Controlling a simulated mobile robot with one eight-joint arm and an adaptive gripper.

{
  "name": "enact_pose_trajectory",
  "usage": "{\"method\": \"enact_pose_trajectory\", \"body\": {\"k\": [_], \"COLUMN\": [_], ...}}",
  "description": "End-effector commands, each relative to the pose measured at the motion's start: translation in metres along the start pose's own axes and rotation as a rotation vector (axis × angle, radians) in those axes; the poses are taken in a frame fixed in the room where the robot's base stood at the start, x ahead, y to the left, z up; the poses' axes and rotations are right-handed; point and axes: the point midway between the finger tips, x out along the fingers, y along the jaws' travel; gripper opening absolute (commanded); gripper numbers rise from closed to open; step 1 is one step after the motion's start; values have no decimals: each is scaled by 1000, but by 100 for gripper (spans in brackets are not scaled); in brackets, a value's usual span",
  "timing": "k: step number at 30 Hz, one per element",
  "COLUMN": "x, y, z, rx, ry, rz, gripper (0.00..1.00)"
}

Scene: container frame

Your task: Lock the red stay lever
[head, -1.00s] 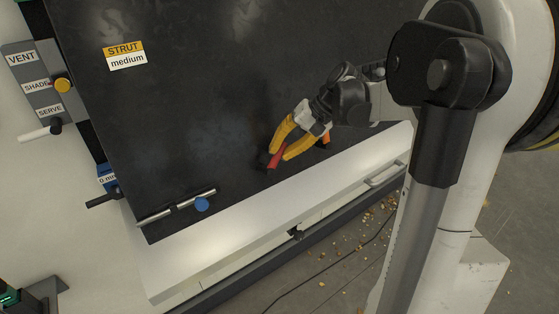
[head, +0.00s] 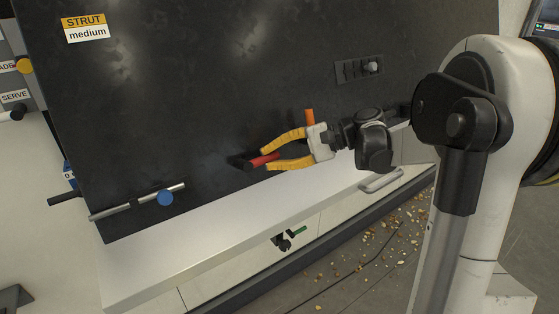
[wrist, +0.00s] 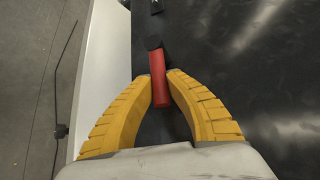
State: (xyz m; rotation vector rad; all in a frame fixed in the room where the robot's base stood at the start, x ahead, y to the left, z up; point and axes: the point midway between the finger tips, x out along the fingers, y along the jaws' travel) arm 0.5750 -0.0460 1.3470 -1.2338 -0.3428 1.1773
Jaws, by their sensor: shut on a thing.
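The red stay lever (head: 262,159) is on the dark panel (head: 200,100) near its lower edge, with a black pivot end (head: 238,161) at its left. It points right, roughly along that edge. My gripper (head: 270,158) comes from the right, its yellow fingers shut on the red handle. In the wrist view, the red handle (wrist: 159,72) sits between the fingertips of my gripper (wrist: 161,83), and its far end meets a black part. Whether the lever is locked cannot be told.
An orange piece (head: 310,117) stands just above my gripper. A bar with a blue knob (head: 165,198) is at the panel's lower left. A plate with a grey knob (head: 372,67) is at upper right. A white ledge (head: 200,255) runs below.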

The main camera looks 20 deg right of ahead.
Motion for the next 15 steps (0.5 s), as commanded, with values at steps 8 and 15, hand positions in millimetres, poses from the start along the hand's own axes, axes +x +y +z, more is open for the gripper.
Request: {"method": "enact_pose_trajectory", "body": {"k": [8,15], "x": [6,6], "y": [2,2], "z": [2,3], "rx": [26,26], "ry": [-13,-13], "rz": [-28,-28], "gripper": [0,0]}}
